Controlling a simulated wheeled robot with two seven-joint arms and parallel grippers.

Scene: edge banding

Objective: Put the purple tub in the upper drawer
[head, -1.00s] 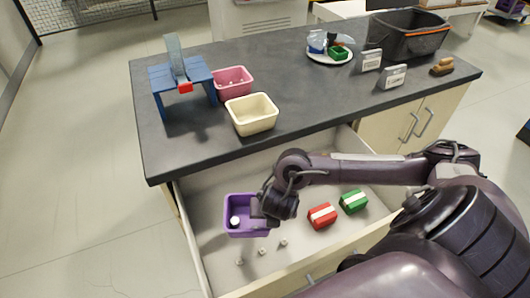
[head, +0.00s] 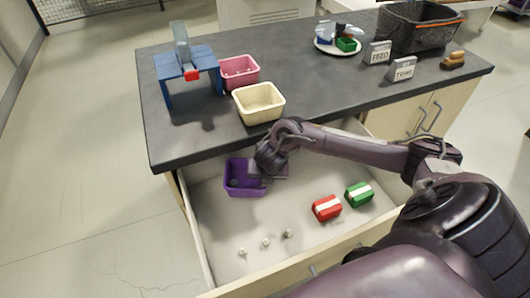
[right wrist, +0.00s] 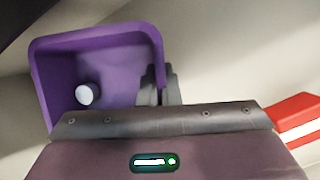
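The purple tub (head: 243,178) is inside the open drawer (head: 211,237), at its back left, close to the countertop's front edge. Its opening faces up, and a small white round piece (right wrist: 84,95) lies inside it. My right gripper (head: 268,171) is at the tub's right side. In the right wrist view its fingers (right wrist: 160,86) are closed around the tub's right wall (right wrist: 148,75). I cannot tell whether the tub's base touches the drawer floor. My left gripper is not in view.
A red-and-white block (head: 326,208), a green-and-white block (head: 359,194) and several small white pieces (head: 265,243) lie in the drawer. On the counter above stand a cream tub (head: 259,103), a pink tub (head: 239,72), a blue stand (head: 187,60) and a black basket (head: 419,27).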

